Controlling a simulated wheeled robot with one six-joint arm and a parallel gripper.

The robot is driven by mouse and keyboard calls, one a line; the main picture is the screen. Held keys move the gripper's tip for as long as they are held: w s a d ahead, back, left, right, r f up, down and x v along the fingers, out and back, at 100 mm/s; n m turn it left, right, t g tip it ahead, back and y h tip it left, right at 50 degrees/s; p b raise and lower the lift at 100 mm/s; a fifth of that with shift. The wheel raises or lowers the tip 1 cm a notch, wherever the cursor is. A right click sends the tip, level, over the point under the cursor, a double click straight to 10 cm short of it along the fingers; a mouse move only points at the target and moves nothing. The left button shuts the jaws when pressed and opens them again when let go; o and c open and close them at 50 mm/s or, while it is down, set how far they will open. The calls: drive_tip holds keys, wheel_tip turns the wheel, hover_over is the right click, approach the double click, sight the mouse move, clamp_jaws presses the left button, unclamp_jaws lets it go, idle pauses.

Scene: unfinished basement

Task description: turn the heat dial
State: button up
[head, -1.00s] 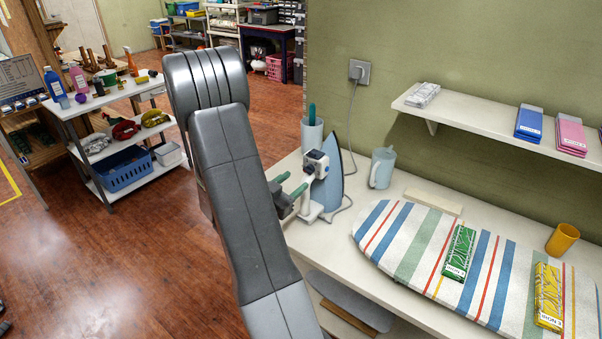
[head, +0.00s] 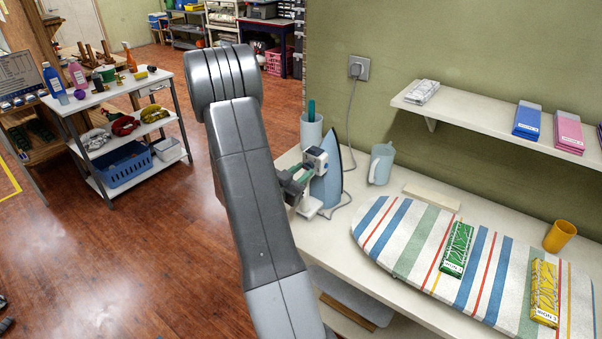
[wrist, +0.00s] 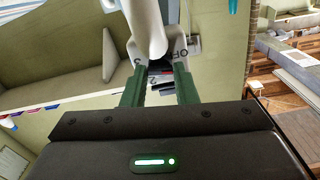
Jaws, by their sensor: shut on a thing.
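The iron (head: 327,187) stands upright on the white counter, with a pale blue body and a white and dark upper part. My gripper (head: 303,181) has green fingers and reaches the iron's left side. In the wrist view my gripper (wrist: 160,84) has its two fingers on either side of a small dark and red part below the white handle (wrist: 147,28), with lettering beside it. This part looks like the heat dial (wrist: 160,72), and the fingers are shut on it. The dial is mostly hidden, and its setting cannot be read.
A striped ironing board (head: 405,240) with green and yellow packets lies to the right. A blue mug (head: 381,164) and a cup (head: 311,132) stand near the iron. The iron's cord runs to a wall socket (head: 358,68). A wall shelf (head: 480,117) hangs above.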

drive_tip(key=shift+f+b, duration=0.15)
drive_tip(key=shift+b, duration=0.4)
drive_tip(key=shift+m+b, duration=0.4)
drive_tip(key=shift+b, duration=0.05)
drive_tip(key=shift+m+b, duration=0.3)
drive_tip(key=shift+b, duration=0.15)
drive_tip(key=o, duration=1)
drive_tip(key=b+v, duration=0.2)
drive_tip(key=v, duration=1.2)
